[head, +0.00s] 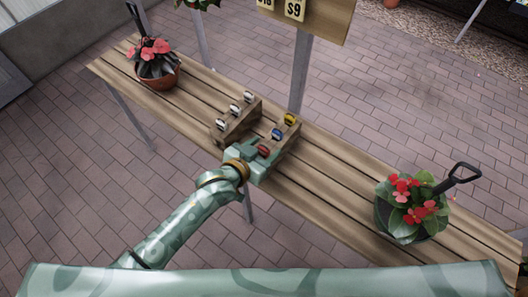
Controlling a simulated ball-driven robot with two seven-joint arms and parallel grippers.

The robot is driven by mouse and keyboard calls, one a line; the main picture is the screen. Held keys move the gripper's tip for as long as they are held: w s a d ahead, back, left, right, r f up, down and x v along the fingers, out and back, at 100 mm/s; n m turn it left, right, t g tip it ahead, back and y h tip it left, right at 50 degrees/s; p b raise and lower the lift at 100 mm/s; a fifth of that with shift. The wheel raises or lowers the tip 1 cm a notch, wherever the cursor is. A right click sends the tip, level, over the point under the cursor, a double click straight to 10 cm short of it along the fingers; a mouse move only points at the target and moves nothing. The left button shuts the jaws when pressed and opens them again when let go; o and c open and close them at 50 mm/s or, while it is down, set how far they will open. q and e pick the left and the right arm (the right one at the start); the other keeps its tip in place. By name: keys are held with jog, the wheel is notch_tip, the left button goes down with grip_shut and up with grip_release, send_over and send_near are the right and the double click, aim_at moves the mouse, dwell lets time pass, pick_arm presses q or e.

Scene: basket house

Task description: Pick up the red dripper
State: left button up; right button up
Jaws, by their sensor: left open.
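The red dripper (263,151) stands at the near end of the right-hand wooden rack on the slatted bench. My left gripper (262,157) is right at it, with its body on the near side of the rack. The jaws are open. From this angle I cannot tell whether the fingers touch the dripper, and its lower part is hidden by the gripper. A blue dripper (277,134) and a yellow dripper (290,118) stand behind the red one in the same rack. My right gripper is not in view.
A left-hand rack (238,126) holds several white drippers (234,110). A red-flowered pot (158,68) stands at the bench's left end and a basket of red flowers (412,210) with a black handle at the right. The bench (335,185) between rack and basket is clear. A metal post (300,75) rises behind.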

pick_arm(q)
jog(key=shift+w+d+f, duration=0.1)
jog(key=shift+w+d, duration=0.05)
jog(key=c, duration=0.9)
jog(key=shift+o, duration=0.2)
notch_tip(320, 180, up, 10)
jog(key=p, duration=0.4)
jog(key=shift+p, duration=0.35)
